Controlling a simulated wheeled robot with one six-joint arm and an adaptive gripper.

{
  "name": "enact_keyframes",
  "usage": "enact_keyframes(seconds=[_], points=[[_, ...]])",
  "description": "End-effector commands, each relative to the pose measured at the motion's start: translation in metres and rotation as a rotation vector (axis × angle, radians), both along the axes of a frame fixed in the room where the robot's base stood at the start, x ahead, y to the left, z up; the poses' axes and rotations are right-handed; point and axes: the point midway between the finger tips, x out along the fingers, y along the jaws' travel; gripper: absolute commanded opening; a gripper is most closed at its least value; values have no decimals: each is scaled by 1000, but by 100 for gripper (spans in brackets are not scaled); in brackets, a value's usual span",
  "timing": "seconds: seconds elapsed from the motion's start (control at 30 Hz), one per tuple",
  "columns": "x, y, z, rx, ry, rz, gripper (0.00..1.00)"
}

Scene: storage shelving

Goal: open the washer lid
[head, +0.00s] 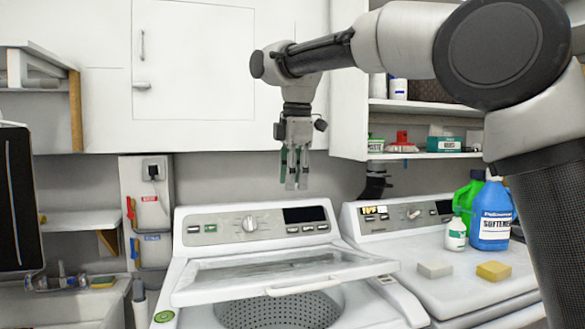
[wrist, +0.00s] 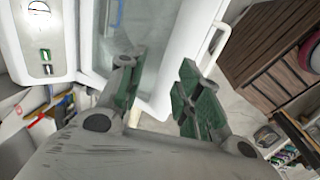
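The washer (head: 250,225) stands at the lower middle of the head view. Its white-framed lid (head: 345,265) with a glass panel is partly raised, tilted over the opening, with a handle along its front edge. The perforated drum (head: 280,312) shows beneath it. My gripper (head: 295,184) points down above the washer's control panel in the head view, apart from the lid. In the wrist view my gripper (wrist: 160,68) has its green-padded fingers spread with nothing between them. The lid (wrist: 182,55) shows beyond the fingers there.
A dryer (head: 450,255) stands to the right, carrying a blue softener bottle (head: 492,215), a green bottle (head: 467,198), a small white bottle (head: 456,234) and two sponges (head: 493,271). White cabinets (head: 195,75) hang behind my arm. A shelf (head: 425,155) holds small items.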

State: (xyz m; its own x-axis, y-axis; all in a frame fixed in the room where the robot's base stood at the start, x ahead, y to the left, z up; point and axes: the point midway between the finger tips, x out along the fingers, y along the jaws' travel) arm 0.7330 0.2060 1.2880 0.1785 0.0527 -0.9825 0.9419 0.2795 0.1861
Motion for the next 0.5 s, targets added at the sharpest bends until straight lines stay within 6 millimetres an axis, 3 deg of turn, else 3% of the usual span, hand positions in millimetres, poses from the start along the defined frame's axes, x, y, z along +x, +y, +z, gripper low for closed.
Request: enact_keyframes(seconds=[0.2,0.5], points=[[7,2,15,2,-2,0,34],[8,2,20,0,0,0,34]])
